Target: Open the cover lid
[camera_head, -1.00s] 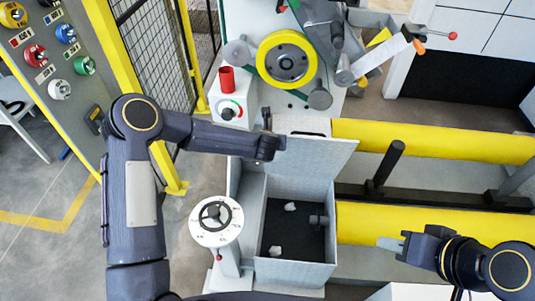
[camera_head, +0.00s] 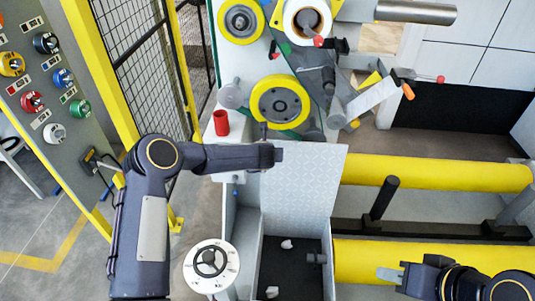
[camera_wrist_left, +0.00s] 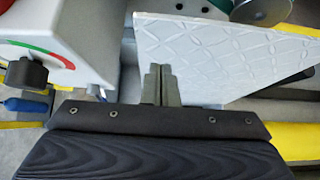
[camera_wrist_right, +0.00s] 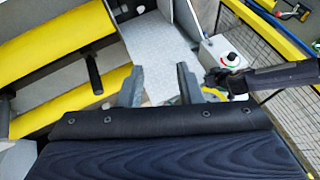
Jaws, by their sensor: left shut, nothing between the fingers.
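The cover lid (camera_head: 305,185) is a grey patterned plate. It stands raised at the back of an open grey box (camera_head: 246,248), with its patterned face toward the head camera. The lid also shows in the left wrist view (camera_wrist_left: 225,55). My left gripper (camera_head: 264,131) is at the lid's upper left; its forearm passes by the lid's top left corner. In the left wrist view its fingers (camera_wrist_left: 161,82) are together and empty, close beside the lid's edge; contact is unclear. My right gripper (camera_head: 390,274) is open and empty, right of the box; its fingers (camera_wrist_right: 158,85) are apart in its wrist view.
Inside the box are small white pieces (camera_head: 286,244) on a dark floor. Yellow rollers (camera_head: 435,172) lie to the right. A red cylinder (camera_head: 221,123) and a machine with a yellow wheel (camera_head: 280,103) are behind.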

